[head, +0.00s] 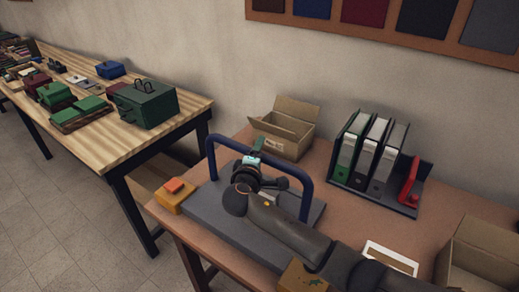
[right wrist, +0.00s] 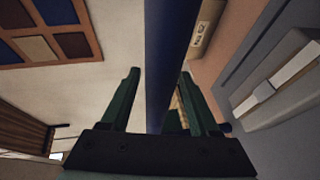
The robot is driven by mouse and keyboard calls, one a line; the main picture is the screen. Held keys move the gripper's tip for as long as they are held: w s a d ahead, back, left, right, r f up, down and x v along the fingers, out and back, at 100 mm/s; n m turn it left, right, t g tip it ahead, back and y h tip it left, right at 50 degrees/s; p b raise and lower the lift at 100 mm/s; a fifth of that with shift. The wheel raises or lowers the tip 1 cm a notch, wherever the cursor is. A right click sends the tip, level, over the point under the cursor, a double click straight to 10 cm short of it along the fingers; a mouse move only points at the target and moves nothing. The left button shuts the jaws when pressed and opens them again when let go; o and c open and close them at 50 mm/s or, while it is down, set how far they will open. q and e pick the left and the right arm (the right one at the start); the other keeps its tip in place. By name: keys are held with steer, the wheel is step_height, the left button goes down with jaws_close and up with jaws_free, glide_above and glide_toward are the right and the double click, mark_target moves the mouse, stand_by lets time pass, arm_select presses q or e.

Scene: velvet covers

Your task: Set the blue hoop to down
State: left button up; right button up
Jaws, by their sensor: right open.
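The blue hoop (head: 307,192) stands upright on a grey base plate (head: 205,207) on the brown table. It has two legs and a top bar. My right gripper (head: 253,160) is at the middle of the top bar, and my arm hides part of the hoop and plate. In the right wrist view the hoop's blue bar (right wrist: 169,50) runs between the two green fingers of my right gripper (right wrist: 160,73). The fingers are open, with a gap visible beside the bar. My left gripper is not in view.
An open cardboard box (head: 283,130) and a rack of binders (head: 372,155) stand behind the hoop. An orange-topped yellow box (head: 173,198) is left of the plate. Another open box (head: 480,255) is at the right. A wooden table (head: 90,130) with green boxes stands at the left.

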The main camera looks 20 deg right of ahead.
steer(key=shift+w+d, duration=0.25)
steer(key=shift+w, duration=0.1)
steer(key=shift+f, duration=0.1)
jaws_close()
stand_by(0.3)
stand_by(0.9)
